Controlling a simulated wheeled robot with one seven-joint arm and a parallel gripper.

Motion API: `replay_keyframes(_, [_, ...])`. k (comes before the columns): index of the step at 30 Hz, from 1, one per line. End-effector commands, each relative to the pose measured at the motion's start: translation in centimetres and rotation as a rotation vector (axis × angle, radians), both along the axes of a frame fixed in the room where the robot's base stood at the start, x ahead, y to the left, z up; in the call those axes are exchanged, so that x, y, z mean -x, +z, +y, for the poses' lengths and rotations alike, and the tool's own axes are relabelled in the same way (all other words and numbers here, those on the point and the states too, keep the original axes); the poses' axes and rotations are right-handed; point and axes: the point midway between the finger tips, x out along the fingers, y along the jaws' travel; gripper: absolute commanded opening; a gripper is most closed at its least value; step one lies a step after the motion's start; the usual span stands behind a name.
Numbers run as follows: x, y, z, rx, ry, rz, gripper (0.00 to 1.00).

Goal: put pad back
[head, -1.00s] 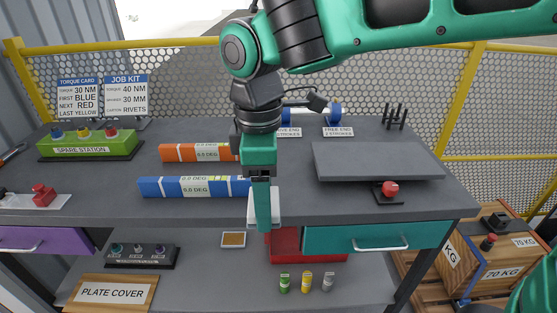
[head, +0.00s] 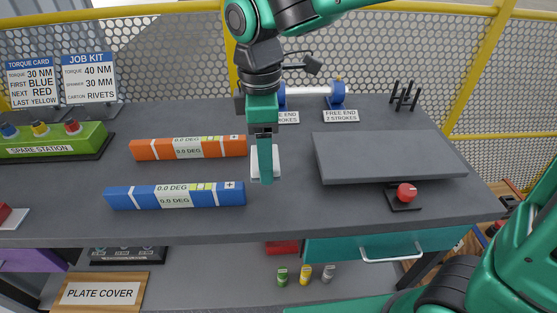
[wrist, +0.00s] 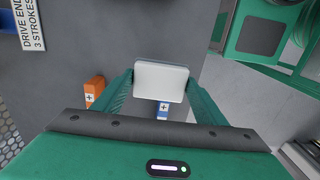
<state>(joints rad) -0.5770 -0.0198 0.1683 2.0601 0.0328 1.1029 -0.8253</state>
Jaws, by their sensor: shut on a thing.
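The pad is a small white rectangular block (head: 276,161), held between the fingers of my gripper (head: 265,167). In the head view it hangs in front of or above the dark grey bench top (head: 290,215), right of the two spirit levels; its height over the bench is hard to tell. In the wrist view the pad (wrist: 160,82) fills the gap between the two green fingers, its broad face toward the camera. One finger hides part of the pad in the head view.
An orange level (head: 190,147) and a blue level (head: 175,196) lie left of the gripper. Right are a grey plate (head: 390,155), a red button (head: 406,193) and a pronged rack (head: 404,95). Bare bench lies in front.

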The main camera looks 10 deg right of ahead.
Motion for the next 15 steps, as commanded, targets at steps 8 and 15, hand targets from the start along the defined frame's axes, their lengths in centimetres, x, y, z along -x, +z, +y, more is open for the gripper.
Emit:
replay_keyframes(8, [-4.6,-3.2,-2.9,0.001,-0.008,0.0,0.41])
replay_keyframes(15, [-6.1,-4.3,-3.8,0.0,-0.006,-0.001,0.41])
